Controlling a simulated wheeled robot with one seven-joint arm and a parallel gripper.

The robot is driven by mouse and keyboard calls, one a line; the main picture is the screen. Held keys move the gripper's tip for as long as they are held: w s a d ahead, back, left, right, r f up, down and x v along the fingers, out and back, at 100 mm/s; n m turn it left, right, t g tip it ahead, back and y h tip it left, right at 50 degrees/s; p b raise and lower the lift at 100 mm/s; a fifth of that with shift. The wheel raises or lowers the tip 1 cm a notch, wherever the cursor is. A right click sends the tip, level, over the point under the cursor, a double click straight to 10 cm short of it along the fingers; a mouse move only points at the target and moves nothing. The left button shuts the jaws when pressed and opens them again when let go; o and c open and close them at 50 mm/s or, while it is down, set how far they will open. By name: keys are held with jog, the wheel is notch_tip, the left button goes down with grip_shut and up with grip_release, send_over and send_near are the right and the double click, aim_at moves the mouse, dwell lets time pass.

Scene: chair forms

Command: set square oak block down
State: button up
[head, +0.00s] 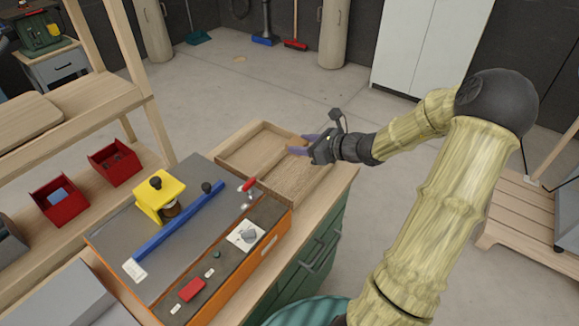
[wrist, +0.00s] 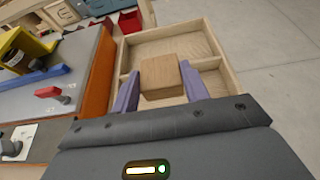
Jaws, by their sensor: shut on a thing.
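The square oak block (wrist: 162,76) is a light brown wooden block in the wrist view. My gripper (wrist: 160,70) is shut on it, with one purple finger on its left side and one on its right. In the head view my gripper (head: 297,144) is over the wooden tray (head: 236,172), and the block is hard to make out there. The tray's rim (wrist: 122,52) also shows in the wrist view. The block overlaps the tray's divider in that view. I cannot tell how high it is above the tray floor.
Left of the tray is a machine with an orange side (head: 262,245), a blue fence (head: 178,220), a yellow block-like part (head: 160,196) and a red-handled lever (head: 247,185). Red bins (head: 115,162) stand on a shelf further left. Open floor lies behind the tray.

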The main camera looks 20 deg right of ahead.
jog(key=shift+w+r, duration=0.15)
jog(key=shift+w, duration=0.25)
jog(key=shift+s, duration=0.1)
jog(key=b, duration=0.1)
send_over(301, 175)
jog(key=shift+f, duration=3.1)
jog(key=shift+f+b, duration=0.45)
jog(key=shift+f, duration=1.45)
